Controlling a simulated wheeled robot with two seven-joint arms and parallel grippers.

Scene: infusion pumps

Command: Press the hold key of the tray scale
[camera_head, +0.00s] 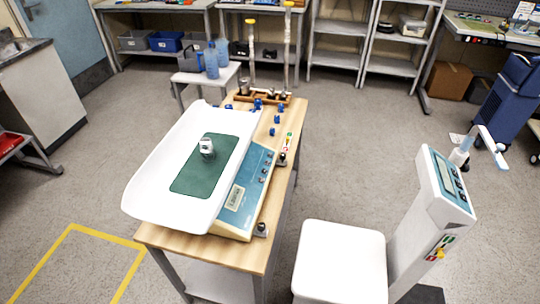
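The tray scale (165,125) stands on a wooden-topped table (285,225), with a long white curved tray over a base. A green mat (221,163) lies in the tray, and a small white and grey object (207,147) stands on the mat. The blue control panel (257,178) faces up along the tray's right side. It has a grey display (235,198) at its near end and several small round keys (266,169) beyond it. The key labels are too small to read, so I cannot tell which is the hold key. Neither of my grippers is in view.
A white chair-like scale (343,262) with its own blue panel (449,180) stands right of the table. Small blue pieces (277,119) and a wooden rack (262,97) with upright tubes are at the table's far end. Open floor lies left and right.

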